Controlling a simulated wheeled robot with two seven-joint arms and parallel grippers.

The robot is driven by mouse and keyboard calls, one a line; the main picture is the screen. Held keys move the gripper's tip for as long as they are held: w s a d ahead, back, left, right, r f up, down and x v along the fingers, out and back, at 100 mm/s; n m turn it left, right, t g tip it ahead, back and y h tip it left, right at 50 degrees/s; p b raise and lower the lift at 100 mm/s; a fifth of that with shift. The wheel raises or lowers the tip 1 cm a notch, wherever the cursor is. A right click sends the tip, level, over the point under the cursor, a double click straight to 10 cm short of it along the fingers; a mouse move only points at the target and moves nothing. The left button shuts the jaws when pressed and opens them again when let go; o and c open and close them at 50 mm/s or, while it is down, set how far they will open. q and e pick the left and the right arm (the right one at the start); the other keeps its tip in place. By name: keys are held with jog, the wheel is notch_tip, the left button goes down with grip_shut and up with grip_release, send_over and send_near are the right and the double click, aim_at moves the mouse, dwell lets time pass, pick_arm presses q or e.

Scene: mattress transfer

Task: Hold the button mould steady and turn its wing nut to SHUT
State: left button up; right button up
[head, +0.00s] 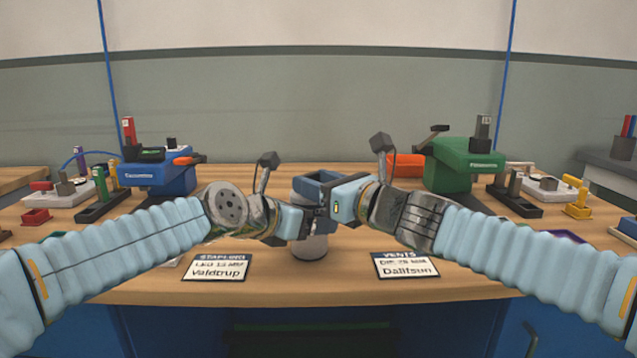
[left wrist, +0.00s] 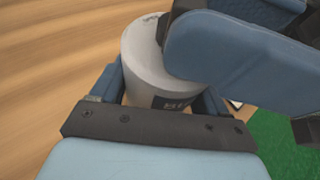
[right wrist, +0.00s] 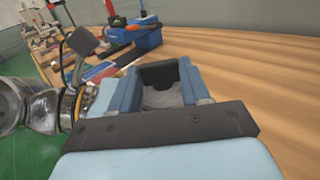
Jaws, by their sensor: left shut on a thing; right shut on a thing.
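The button mould (head: 311,247) is a pale grey upright cylinder at the middle of the bench. In the left wrist view, the mould (left wrist: 143,52) sits between the blue finger pads of my left gripper (left wrist: 165,95), with part of a dark label showing. My left gripper (head: 305,222) is shut on its side. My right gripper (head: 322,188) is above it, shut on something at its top. In the right wrist view, a dark piece and a grey surface lie between the fingers of my right gripper (right wrist: 160,88). The wing nut and its marks cannot be made out.
A label card (head: 217,267) lies front left and another (head: 407,265) front right. A blue machine (head: 160,175) stands at the left, a green one (head: 462,165) at the right, with small parts around them. An orange block (head: 405,165) lies behind my right wrist.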

dwell(0.4)
jog(key=o, duration=1.1)
jog(key=shift+c, duration=0.2)
jog(key=v, duration=1.2)
